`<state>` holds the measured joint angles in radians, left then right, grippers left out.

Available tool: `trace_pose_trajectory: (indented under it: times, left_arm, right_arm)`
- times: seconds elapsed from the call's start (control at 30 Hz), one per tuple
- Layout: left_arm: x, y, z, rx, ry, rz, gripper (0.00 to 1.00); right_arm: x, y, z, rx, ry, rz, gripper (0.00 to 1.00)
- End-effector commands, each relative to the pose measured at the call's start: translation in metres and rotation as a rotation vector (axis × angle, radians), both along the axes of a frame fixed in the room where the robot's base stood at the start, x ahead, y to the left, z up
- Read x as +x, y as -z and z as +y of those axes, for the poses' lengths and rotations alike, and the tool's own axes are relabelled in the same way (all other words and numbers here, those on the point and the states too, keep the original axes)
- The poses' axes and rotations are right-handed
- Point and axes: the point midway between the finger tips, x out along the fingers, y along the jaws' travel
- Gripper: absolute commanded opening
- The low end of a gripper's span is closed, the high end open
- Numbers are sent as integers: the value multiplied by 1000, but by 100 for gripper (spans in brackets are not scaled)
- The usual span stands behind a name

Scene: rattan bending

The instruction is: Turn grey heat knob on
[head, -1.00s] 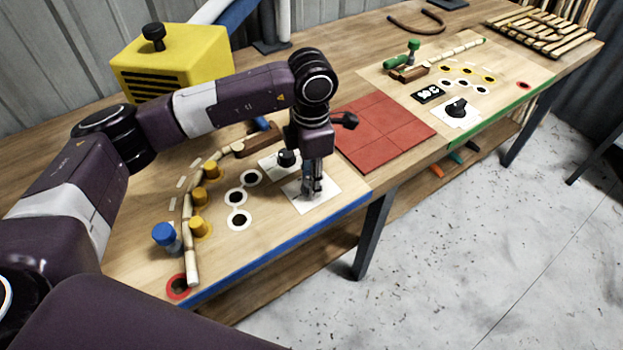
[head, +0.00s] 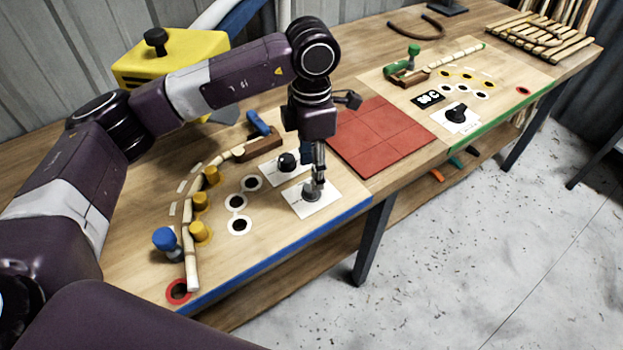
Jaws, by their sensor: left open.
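The grey heat knob (head: 311,193) stands on a white plate (head: 325,207) near the blue front edge of the left board. It is partly hidden by my left gripper. My left gripper (head: 319,182) points down over the grey knob, with its fingers at the knob. The fingers are open, seen nearly edge-on, and I cannot tell whether they touch the knob. My right gripper is not in view.
A black knob (head: 287,161) sits on another white plate just behind. Yellow pegs (head: 201,201), a segmented rattan strip (head: 190,262) and a blue peg (head: 165,240) stand at left. Red tiles (head: 385,140) lie to the right. A yellow box (head: 185,58) stands behind my arm.

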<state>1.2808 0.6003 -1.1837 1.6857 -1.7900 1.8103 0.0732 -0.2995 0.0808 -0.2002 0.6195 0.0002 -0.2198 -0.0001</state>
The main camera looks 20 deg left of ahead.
Motion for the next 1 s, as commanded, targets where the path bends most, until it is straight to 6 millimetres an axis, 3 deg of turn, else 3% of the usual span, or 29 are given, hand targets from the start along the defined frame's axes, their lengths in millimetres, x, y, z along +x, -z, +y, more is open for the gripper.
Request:
trace_pose_trajectory:
  times: [0.1, 0.33, 1.0]
  left_arm:
    - [1, -27, 0, -1, 1, -4, 45]
    - [0, -57, 0, 0, 1, 0, 45]
    - [0, -70, 0, 0, 0, 0, 45]
  right_arm:
    - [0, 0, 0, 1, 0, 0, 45]
    - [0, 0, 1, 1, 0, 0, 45]
    - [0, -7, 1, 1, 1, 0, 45]
